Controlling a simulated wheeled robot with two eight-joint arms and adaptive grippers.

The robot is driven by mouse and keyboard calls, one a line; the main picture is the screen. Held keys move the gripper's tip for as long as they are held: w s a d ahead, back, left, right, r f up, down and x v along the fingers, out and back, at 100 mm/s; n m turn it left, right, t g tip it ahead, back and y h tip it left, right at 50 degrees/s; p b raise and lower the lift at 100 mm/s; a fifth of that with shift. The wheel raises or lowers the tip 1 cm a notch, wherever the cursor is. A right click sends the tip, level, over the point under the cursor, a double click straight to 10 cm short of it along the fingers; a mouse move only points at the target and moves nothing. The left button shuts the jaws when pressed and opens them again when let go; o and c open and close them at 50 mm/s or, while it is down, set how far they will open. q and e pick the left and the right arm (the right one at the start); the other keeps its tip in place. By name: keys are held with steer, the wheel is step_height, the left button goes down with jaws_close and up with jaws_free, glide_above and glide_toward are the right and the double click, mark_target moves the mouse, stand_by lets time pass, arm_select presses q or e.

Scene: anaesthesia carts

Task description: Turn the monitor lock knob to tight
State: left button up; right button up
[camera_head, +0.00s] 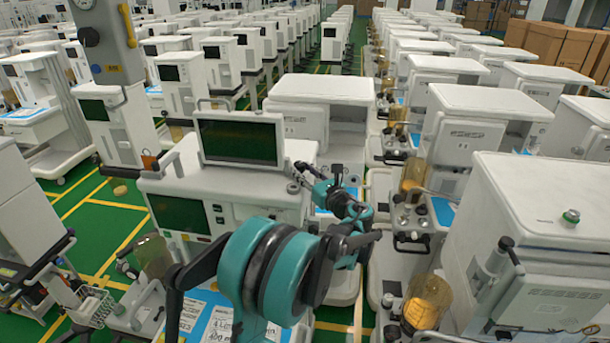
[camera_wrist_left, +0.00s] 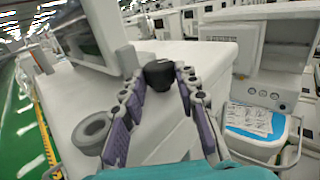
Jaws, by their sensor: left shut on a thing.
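The monitor (camera_head: 240,139) stands on top of a white anaesthesia cart in the head view, and its edge shows at the upper left of the left wrist view (camera_wrist_left: 88,35). A black knob (camera_wrist_left: 159,74) sits at the edge of the white cart top, beside the monitor. My left gripper (camera_wrist_left: 160,80) has its two fingers on either side of the knob, shut on it at the fingertips. In the head view my left gripper (camera_head: 308,172) is small and partly hides the knob. Whether the knob is tight cannot be told. My right gripper is not in view.
A grey ring-shaped fitting (camera_wrist_left: 92,130) sits by the cart corner, close to the left finger. Another white cart with a blue-and-white tray (camera_wrist_left: 250,121) stands to the right. Rows of carts fill the room, with green floor (camera_head: 100,215) showing at left.

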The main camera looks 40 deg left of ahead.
arm_select(q)
steer(key=o, duration=1.2)
steer(key=shift+w, duration=0.1)
steer(key=shift+c, duration=0.2)
steer(key=v, duration=0.8)
